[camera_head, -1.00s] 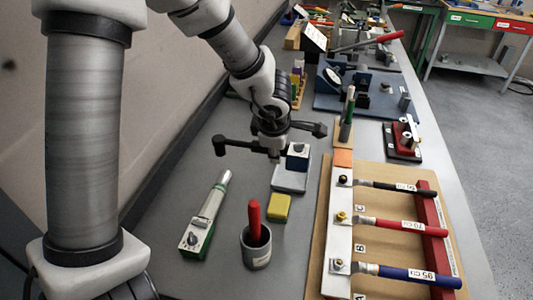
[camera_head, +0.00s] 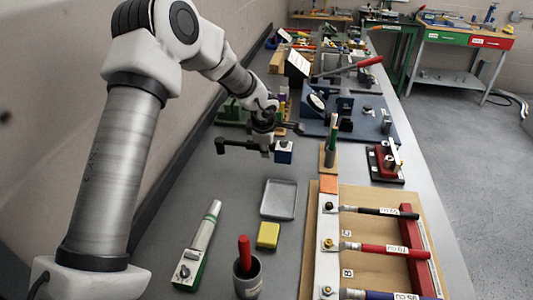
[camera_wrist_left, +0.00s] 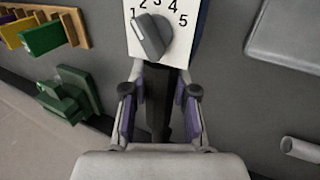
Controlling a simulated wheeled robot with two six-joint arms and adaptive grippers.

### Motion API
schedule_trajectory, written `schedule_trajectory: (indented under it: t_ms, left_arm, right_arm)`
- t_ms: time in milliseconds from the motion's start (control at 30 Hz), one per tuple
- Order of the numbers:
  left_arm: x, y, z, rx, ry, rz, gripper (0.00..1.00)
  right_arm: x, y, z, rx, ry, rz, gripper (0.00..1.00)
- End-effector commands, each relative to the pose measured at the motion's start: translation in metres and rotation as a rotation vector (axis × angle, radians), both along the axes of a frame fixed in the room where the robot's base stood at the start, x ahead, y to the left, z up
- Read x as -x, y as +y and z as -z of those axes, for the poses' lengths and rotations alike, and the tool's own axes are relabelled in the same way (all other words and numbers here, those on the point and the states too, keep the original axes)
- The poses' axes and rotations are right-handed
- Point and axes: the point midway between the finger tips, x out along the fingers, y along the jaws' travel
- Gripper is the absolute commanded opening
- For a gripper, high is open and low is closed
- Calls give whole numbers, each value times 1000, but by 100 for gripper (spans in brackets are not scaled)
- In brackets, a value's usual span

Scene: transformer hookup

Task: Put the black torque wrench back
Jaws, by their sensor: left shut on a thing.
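My left gripper (camera_head: 264,142) is shut on the dark handle of a tool, which I take to be the black torque wrench (camera_head: 284,153). My right gripper is not in view.
A green-based tool with a silver handle (camera_head: 202,243), a yellow block (camera_head: 268,234) and a grey cup with a red handle (camera_head: 247,275) stand nearer. A board with cables (camera_head: 375,240) lies right. Green blocks (camera_head: 233,113) stand against the wall side.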

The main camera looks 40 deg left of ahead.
Motion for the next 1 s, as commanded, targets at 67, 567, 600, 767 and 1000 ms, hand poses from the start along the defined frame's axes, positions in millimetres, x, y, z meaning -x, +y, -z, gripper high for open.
schedule_trajectory:
  t_ms: [67,567,600,767,1000]
  left_arm:
    - [2,-1,18,0,6,1,0]
    - [2,-1,37,-1,1,1,42]
    - [2,-1,37,-1,1,1,53]
    - [2,-1,37,-1,1,1,53]
    - [3,-2,28,0,0,0,53]
  right_arm:
    - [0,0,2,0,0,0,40]
    - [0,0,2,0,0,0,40]
    - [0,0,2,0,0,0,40]
    - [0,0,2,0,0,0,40]
    - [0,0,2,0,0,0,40]
